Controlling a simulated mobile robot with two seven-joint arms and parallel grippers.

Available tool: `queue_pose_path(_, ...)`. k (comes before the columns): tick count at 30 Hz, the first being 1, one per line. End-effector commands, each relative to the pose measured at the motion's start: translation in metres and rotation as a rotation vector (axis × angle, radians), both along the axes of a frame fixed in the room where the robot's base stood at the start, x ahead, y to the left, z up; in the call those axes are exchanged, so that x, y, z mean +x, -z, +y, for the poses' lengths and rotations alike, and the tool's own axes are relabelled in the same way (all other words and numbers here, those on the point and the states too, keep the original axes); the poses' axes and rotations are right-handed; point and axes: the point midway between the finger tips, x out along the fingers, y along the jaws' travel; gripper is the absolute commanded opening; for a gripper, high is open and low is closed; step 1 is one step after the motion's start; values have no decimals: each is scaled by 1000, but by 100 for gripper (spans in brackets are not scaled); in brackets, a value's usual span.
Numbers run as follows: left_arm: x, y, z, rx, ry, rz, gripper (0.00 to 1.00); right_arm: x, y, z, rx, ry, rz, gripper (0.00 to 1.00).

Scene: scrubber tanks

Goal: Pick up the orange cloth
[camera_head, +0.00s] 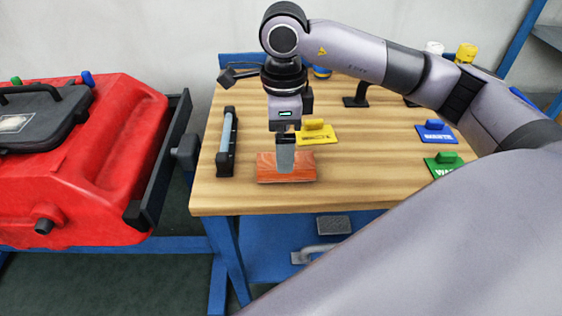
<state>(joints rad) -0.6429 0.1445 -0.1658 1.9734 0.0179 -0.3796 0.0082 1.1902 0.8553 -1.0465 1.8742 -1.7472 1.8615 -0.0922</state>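The orange cloth (302,168) looks like a flat, reddish-orange folded rectangle and lies near the front left of the wooden table. My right gripper (285,165) points straight down at the middle of it, and its fingers cover part of the cloth. The fingers are seen edge-on, so I cannot tell whether they are open or shut, or whether they touch the cloth. My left gripper is not in view.
The wooden table (370,180) has a black holder with a grey bar (227,143) left of the cloth. A yellow handled block (316,132) lies behind it. Blue (436,131) and green (444,163) blocks lie right. A red tank (85,170) stands left.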

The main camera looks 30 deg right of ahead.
Motion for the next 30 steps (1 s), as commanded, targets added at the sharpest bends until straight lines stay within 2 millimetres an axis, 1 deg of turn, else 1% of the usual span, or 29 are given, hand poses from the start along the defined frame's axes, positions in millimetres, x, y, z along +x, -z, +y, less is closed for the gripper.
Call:
queue_pose_path(6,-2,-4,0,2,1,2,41,-3,32,2,1,-2,5,100)
queue_pose_path(9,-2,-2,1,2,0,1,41,-2,45,2,2,-1,3,100)
queue_pose_path(12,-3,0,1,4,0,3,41,-2,51,2,2,-1,2,100)
queue_pose_path(18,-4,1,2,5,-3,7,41,-2,52,2,2,-1,0,100)
queue_pose_path(19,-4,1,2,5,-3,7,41,-2,52,3,2,-1,0,97)
queue_pose_path(20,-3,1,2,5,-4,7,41,-2,52,3,3,-1,1,87)
queue_pose_path(21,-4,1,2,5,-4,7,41,-2,52,3,3,-1,1,74)
queue_pose_path(23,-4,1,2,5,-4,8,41,-2,52,3,3,-1,1,54)
queue_pose_path(24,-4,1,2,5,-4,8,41,-2,52,3,3,-1,1,49)
queue_pose_path(30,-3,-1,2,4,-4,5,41,-2,52,3,3,-1,1,49)
